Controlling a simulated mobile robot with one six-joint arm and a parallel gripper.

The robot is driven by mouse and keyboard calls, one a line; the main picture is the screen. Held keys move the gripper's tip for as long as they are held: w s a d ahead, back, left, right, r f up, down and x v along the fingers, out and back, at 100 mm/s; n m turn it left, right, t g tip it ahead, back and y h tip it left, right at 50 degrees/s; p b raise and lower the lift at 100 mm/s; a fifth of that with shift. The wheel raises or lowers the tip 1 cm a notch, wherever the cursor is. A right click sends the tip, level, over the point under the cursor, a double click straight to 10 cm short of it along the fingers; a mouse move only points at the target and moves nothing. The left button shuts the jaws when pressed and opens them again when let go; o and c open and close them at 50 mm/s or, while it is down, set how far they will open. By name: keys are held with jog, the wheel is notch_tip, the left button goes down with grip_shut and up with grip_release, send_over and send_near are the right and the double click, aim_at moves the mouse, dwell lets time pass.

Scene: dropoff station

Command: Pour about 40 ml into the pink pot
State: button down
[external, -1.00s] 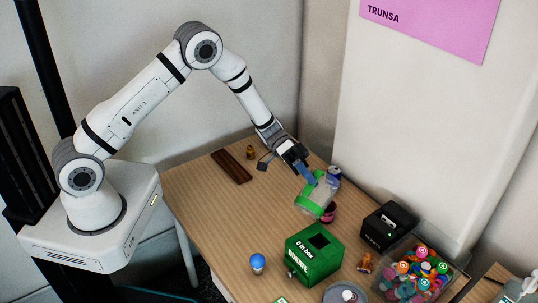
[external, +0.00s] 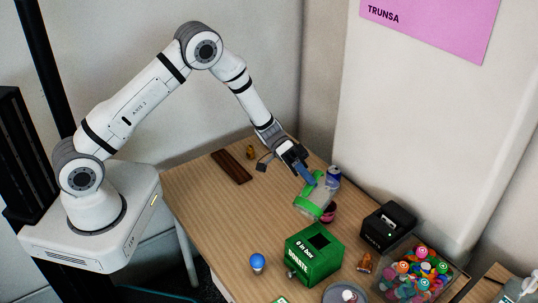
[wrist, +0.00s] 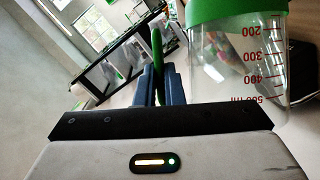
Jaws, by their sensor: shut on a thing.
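A clear measuring jug (external: 318,200) with green trim and red scale marks is tilted above the table. My gripper (external: 307,177) is shut on its green handle (wrist: 157,50), which sits between the blue fingers in the wrist view. The jug's clear wall (wrist: 235,70) fills the right of that view. The pink pot (external: 329,213) stands on the table just right of and below the jug, partly hidden by it. I cannot make out liquid in the jug or the pot, or any stream between them.
A blue can (external: 333,175) stands close behind the jug. A green donation box (external: 314,256) is in front, a black box (external: 388,228) to the right. A clear bin (external: 437,258) of colourful items is at the right. The table's left side is mostly clear.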

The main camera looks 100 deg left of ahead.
aim_at(300, 199)
jog(key=shift+a, duration=0.1)
dwell(0.9)
jog(key=d+m, duration=0.1)
jog(key=s+d+m+y, duration=0.1)
jog(key=shift+s+d+f+b, duration=0.2)
jog(key=shift+s+d+b, duration=0.1)
jog(key=shift+b, duration=0.1)
jog(key=shift+d+f+m+y, duration=0.1)
jog(key=shift+f+m+y, duration=0.15)
jog(key=shift+m+y, duration=0.2)
jog(key=shift+s+d+m, duration=0.2)
jog(key=shift+d+m, duration=0.05)
jog(key=shift+m, duration=0.1)
jog(key=shift+b, duration=0.3)
dwell(0.9)
